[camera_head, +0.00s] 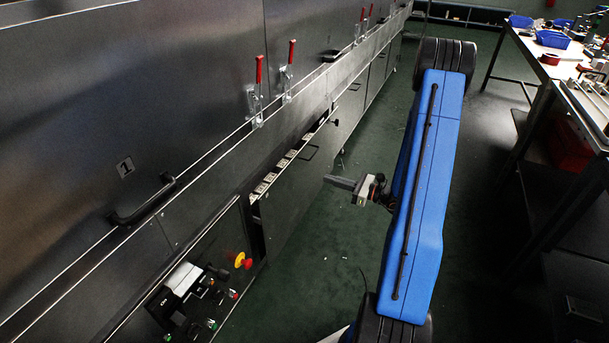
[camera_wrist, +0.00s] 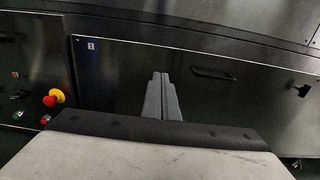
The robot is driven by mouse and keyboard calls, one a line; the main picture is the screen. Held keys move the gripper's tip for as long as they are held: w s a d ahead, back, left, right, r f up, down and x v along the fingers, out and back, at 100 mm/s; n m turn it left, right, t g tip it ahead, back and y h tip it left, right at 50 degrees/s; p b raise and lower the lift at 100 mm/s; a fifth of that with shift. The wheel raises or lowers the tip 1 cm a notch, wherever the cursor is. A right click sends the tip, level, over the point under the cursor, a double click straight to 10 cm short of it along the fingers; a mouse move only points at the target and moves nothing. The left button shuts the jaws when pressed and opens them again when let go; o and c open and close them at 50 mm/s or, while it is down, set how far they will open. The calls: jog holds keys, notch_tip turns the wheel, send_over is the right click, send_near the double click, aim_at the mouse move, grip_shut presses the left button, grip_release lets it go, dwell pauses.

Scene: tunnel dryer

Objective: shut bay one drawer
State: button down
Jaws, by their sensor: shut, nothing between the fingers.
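A dark metal drawer (camera_head: 283,196) in the lower row of the dryer stands partly out. Its front has a bar handle (camera_head: 309,153). A narrow gap behind the front's top edge shows a row of pale parts inside. In the wrist view the drawer front (camera_wrist: 120,85) fills the middle, with a small label at its upper left, too small to read surely, and the handle (camera_wrist: 213,74) right of my fingers. My gripper (camera_head: 328,179) is shut and empty, pointing at the drawer front, apart from it in the head view. Its fingers (camera_wrist: 160,76) cover part of the front in the wrist view.
A control panel with a red and yellow emergency button (camera_head: 240,261) is left of the drawer. Red-handled clamps (camera_head: 259,82) line the dryer above. An upper panel marked 1 has a black handle (camera_head: 142,204). A workbench (camera_head: 548,65) stands right. Green floor between is mostly clear.

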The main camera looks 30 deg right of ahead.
aim_at(291, 168)
jog(key=x, duration=1.3)
jog(key=shift+w+a, duration=0.1)
jog(key=shift+w, duration=0.05)
jog(key=shift+w+a, duration=0.1)
jog(key=x, duration=0.4)
jog(key=shift+w+r, duration=0.15)
jog(key=shift+w, duration=0.05)
